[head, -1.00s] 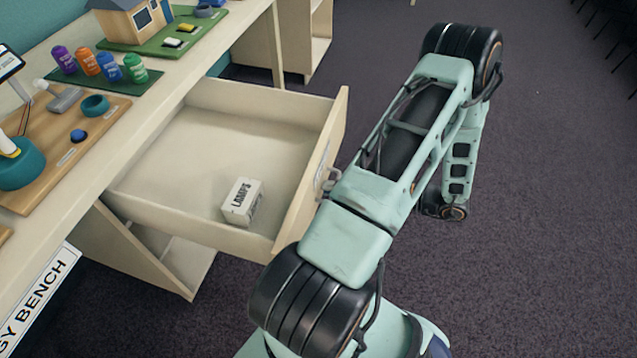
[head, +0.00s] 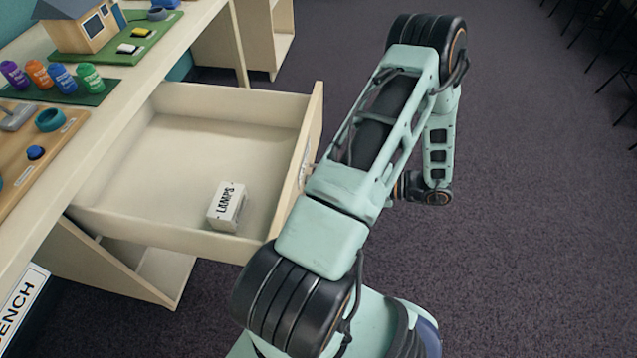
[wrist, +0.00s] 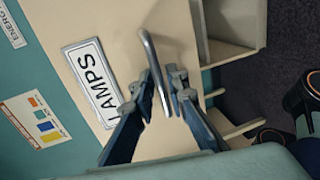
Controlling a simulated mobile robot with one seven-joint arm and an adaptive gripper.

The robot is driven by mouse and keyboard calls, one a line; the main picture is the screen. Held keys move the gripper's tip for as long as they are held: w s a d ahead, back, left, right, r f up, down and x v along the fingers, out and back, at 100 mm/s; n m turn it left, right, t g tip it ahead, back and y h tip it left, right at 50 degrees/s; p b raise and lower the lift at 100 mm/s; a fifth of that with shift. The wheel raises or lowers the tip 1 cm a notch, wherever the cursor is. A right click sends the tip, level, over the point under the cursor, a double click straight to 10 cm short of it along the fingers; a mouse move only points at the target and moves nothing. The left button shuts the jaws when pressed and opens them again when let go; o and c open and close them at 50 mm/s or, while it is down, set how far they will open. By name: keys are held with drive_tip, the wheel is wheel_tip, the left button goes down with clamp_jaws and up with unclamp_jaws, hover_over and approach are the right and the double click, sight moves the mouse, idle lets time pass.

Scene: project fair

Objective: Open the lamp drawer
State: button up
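The lamp drawer (head: 145,228) is pulled well out from the bench. In the wrist view the drawer front (wrist: 110,40) carries a LAMPS label (wrist: 92,83) and a grey metal bar handle (wrist: 148,50). My gripper (wrist: 162,82) has its dark fingers on either side of the handle, with the bar between the tips. Narrow gaps seem to show beside the bar, so the fingers look slightly open around it. In the head view my arm hides the gripper and most of the handle.
The bench top (head: 110,125) holds a model house (head: 88,28), several coloured capsules (head: 62,78) and a wooden board (head: 55,150). An open shelf unit (head: 268,40) stands beyond the drawer. The carpet (head: 540,220) to the right is clear, with dark chairs at its far edge.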

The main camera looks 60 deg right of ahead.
drive_tip(key=shift+s, duration=0.1)
drive_tip(key=v, duration=1.1)
drive_tip(key=shift+s, duration=0.4)
drive_tip(key=shift+d+r, duration=0.1)
drive_tip(key=shift+d, duration=0.05)
